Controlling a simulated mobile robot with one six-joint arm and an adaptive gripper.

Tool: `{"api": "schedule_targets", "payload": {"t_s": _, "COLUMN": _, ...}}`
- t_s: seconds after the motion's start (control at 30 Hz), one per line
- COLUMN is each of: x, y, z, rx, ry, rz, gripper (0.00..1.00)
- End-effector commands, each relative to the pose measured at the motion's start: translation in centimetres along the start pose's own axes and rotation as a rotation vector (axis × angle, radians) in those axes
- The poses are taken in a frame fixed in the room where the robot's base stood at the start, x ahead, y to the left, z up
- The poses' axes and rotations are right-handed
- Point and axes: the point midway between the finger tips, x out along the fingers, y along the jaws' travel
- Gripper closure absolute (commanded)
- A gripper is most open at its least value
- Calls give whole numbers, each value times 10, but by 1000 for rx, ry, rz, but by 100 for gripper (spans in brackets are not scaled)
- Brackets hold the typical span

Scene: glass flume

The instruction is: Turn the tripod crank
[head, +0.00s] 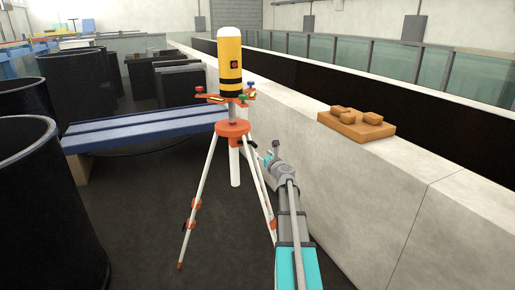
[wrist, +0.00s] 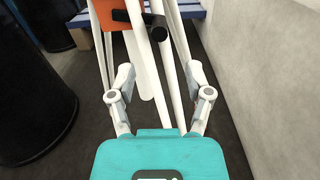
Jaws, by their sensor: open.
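The tripod (head: 232,130) stands on the dark floor, with an orange head, white legs and a yellow-and-black instrument (head: 230,62) on top. Its black crank (head: 247,143) sticks out to the right just below the orange head. In the wrist view the crank's black knob (wrist: 158,34) shows end-on in front of the white column, above centre. My gripper (head: 270,157) is to the right of the tripod, slightly lower than the crank. In the wrist view my gripper (wrist: 159,80) is open and empty, its fingers apart on both sides, with the knob beyond the tips.
A pale concrete wall (head: 350,185) runs close along the right, with a wooden block piece (head: 356,123) on its top. Black tanks (head: 45,200) stand on the left. A blue bench (head: 145,130) lies behind the tripod. Tripod legs spread near my gripper.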

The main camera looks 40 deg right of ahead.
Motion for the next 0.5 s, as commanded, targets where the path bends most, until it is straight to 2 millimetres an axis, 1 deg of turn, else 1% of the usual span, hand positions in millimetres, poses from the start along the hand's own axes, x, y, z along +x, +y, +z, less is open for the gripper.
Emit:
{"api": "schedule_targets", "payload": {"t_s": 0.03, "x": 12, "y": -2, "z": 0, "rx": 0, "ry": 0, "rz": 0, "gripper": 35}}
{"api": "schedule_targets", "payload": {"t_s": 0.2, "x": 38, "y": -1, "z": 0, "rx": 0, "ry": 0, "rz": 2, "gripper": 35}}
{"api": "schedule_targets", "payload": {"t_s": 0.4, "x": 62, "y": -1, "z": 0, "rx": 0, "ry": 0, "rz": 0, "gripper": 35}}
{"api": "schedule_targets", "payload": {"t_s": 0.5, "x": 70, "y": 0, "z": 0, "rx": 0, "ry": 0, "rz": 0, "gripper": 35}}
